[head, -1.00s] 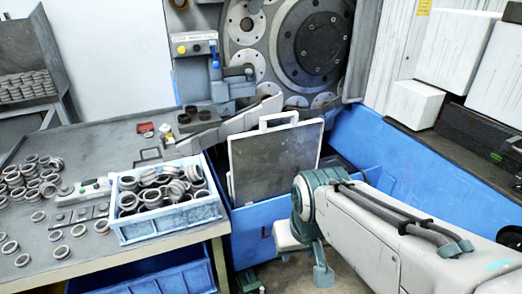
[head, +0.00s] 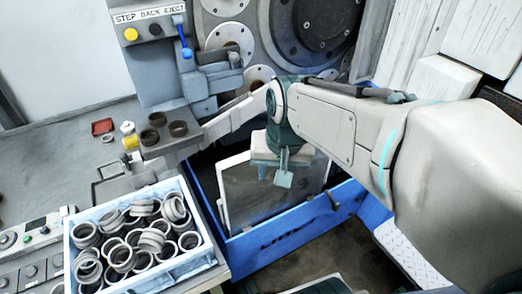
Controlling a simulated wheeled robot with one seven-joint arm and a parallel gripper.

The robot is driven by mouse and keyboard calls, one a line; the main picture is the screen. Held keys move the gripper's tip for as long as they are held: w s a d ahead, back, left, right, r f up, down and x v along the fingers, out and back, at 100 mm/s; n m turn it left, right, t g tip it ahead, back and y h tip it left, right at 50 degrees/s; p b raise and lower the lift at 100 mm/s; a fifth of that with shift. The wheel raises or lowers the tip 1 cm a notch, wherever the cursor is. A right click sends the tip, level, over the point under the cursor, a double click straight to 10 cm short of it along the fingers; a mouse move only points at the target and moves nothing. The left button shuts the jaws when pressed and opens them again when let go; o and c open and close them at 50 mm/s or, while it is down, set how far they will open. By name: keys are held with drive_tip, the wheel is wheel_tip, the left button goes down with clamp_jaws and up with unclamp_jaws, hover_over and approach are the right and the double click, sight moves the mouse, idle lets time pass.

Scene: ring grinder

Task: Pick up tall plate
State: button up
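The tall plate (head: 247,198) is a dark grey panel with a pale edge. It stands tilted in a blue bin (head: 283,243) below the machine, in the middle of the head view. My gripper (head: 283,179) hangs from my wrist over the upper part of the plate and covers its top edge and the handle there. One grey-green finger shows in front of the plate face.
A light blue crate (head: 71,268) of metal rings stands on the table (head: 60,160) at left. The machine (head: 222,60) with round discs rises behind the bin. A control post (head: 150,70) with a yellow button and blue lever stands left. White boxes (head: 484,37) are at upper right.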

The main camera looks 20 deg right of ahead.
drive_tip(key=w+d+r+m+p, duration=0.4)
drive_tip(key=w+d+r+m, duration=0.5)
drive_tip(key=w+r+m, duration=0.3)
drive_tip(key=x, duration=1)
drive_tip(key=shift+w+d+r, duration=0.1)
drive_tip(key=shift+w+d, duration=0.15)
drive_tip(key=shift+w, duration=0.05)
drive_tip(key=shift+s+p+x, duration=0.15)
drive_tip(key=shift+p+x, duration=0.05)
drive_tip(key=shift+x, duration=1.15)
drive_tip(key=shift+s+p+x, duration=0.15)
drive_tip(key=shift+p+x, duration=0.05)
drive_tip(key=shift+x, duration=1.15)
drive_tip(key=shift+a, duration=0.15)
clamp_jaws()
drive_tip(key=shift+w+r, duration=0.1)
